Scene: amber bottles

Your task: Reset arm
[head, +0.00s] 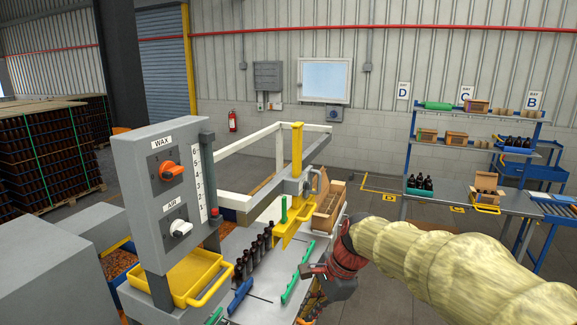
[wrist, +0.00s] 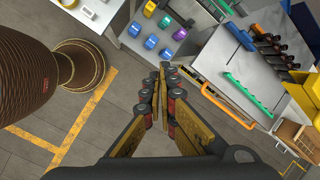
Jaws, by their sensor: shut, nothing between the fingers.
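My gripper (wrist: 162,100) is shut and empty in the wrist view, with its fingertips together over the gap between two tables. In the head view my gripper (head: 309,313) is at the lower edge, partly cut off, in front of the grey worktable (head: 262,268). My arm (head: 440,255), in a pale cover, comes in from the right. A row of dark amber bottles (head: 255,250) stands on the worktable, left of a green rail (head: 297,271). The bottles (wrist: 270,42) and the green rail (wrist: 248,94) also show at the right of the wrist view.
A control post (head: 165,170) with WAX and AIR knobs stands at the left, beside a yellow tray (head: 190,280). A cardboard box (head: 328,207) sits at the worktable's far end. Shelves (head: 470,140) stand at the right. Coloured blocks (wrist: 165,22) lie on another table. An orange handle (wrist: 227,107) edges the worktable.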

